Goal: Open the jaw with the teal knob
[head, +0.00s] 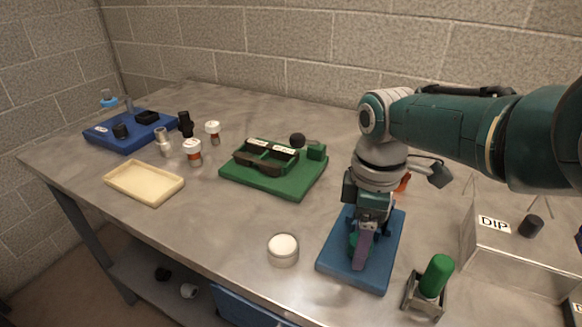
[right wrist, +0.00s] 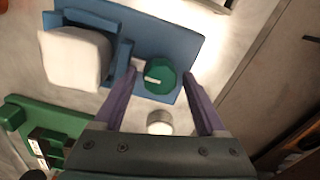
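The teal knob (right wrist: 158,84) with a pale bar mark sits on a blue fixture (right wrist: 178,40), near one end of its plate. A white block (right wrist: 75,58) sits against the blue jaw parts at the left in the right wrist view. My right gripper (right wrist: 160,74) is open, with one purple finger on each side of the knob and visible gaps in that view. In the head view the gripper (head: 360,258) points down over the blue fixture (head: 393,262) and hides most of the knob and jaw. My left gripper is not in view.
A white-lidded jar (head: 283,248) stands left of the blue fixture, and a green-capped holder (head: 430,285) stands right of it. A clear box labelled DIP (head: 510,258) is farther right. A green fixture (head: 285,185), cream tray (head: 145,197) and blue station (head: 130,145) lie left.

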